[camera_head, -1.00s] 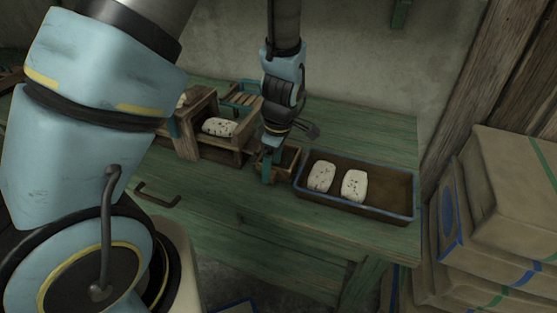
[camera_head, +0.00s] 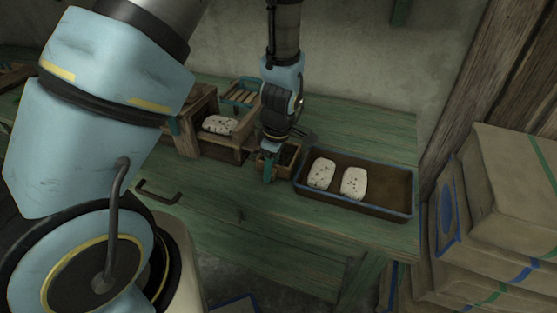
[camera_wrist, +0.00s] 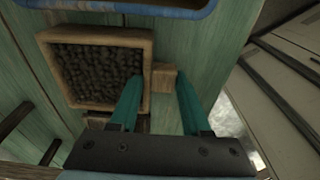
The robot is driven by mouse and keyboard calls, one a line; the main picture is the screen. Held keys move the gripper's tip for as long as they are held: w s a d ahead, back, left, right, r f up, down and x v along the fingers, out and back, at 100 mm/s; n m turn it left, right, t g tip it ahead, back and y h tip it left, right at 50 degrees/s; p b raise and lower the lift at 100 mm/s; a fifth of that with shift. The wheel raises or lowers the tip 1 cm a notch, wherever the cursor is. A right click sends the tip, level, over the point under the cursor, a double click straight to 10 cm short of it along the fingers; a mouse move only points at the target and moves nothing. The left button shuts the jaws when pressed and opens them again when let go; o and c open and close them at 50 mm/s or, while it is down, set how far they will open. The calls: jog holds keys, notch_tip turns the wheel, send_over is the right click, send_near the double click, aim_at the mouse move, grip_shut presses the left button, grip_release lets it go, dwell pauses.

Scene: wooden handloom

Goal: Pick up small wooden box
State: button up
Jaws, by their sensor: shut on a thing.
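The small wooden box (camera_wrist: 98,37) is square and open-topped, filled with dark lumps. A short wooden block (camera_wrist: 163,79) juts from its right side in the wrist view, like a handle. My gripper (camera_wrist: 159,84) has its two teal fingers on either side of this block and is shut on it. In the head view my gripper (camera_head: 268,174) points down at the near left part of the box (camera_head: 286,170), hiding some of it. The box is at the green table, left of the blue-rimmed tray. I cannot tell whether it is clear of the tabletop.
The blue-rimmed brown tray (camera_head: 391,209) holds two speckled white pieces (camera_head: 354,184), close to the box's right. A wooden rack (camera_head: 199,107) with another speckled piece (camera_head: 219,125) stands to the left. Stacked cartons (camera_head: 505,185) stand right of the green table (camera_head: 356,235). The wall is behind.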

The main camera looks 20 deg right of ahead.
grip_shut()
